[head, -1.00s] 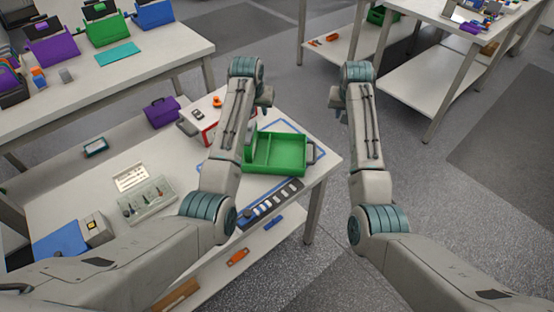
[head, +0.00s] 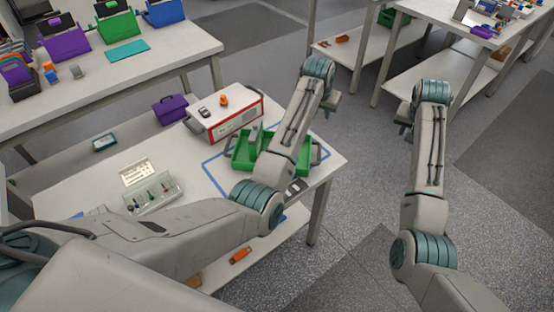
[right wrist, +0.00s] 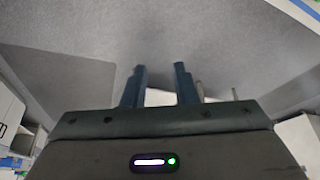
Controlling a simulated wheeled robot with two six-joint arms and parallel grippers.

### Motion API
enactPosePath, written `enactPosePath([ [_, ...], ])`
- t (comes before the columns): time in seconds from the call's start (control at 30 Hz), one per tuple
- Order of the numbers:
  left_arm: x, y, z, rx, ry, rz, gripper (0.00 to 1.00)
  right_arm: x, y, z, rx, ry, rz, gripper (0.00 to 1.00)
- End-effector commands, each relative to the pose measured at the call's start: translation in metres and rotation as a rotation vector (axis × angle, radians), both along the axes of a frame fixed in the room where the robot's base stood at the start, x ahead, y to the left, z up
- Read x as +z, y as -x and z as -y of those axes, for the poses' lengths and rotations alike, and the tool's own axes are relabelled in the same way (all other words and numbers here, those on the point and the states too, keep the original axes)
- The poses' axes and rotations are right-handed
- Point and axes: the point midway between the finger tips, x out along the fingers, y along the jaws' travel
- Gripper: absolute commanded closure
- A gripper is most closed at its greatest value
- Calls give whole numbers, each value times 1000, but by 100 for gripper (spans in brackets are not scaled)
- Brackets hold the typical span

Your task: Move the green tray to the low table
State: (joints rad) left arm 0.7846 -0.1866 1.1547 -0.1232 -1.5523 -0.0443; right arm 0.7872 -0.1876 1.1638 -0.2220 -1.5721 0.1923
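The green tray (head: 242,158) with grey end handles rests on a white table (head: 75,185), inside a blue outline near its right end. My left forearm covers part of the tray. My left gripper (head: 332,106) hangs past the tray's right end, apart from it; its fingers are too small to judge. My right gripper (head: 404,122) is over the floor right of the table, away from the tray. In the right wrist view its two fingers (right wrist: 160,70) stand apart with nothing between them. I cannot tell which table is the low one.
A white and red instrument (head: 228,114) stands behind the tray. A parts box (head: 153,192) and purple case (head: 170,110) are further left. Another table (head: 150,62) holds coloured bins at the back left. Shelved tables (head: 436,80) stand at the back right. Floor between is clear.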

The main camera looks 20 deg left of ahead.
Motion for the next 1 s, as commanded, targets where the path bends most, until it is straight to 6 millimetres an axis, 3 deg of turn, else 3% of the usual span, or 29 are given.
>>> enactPosePath([
  [0.6, 0, 0, 0, 0, 0, 0, 74, 99, 38, -15, 14, -1, 3, 74],
  [1.0, 0, 0, 0, 0, 0, 0, 74, 109, 43, -16, 15, -1, 1, 74],
])
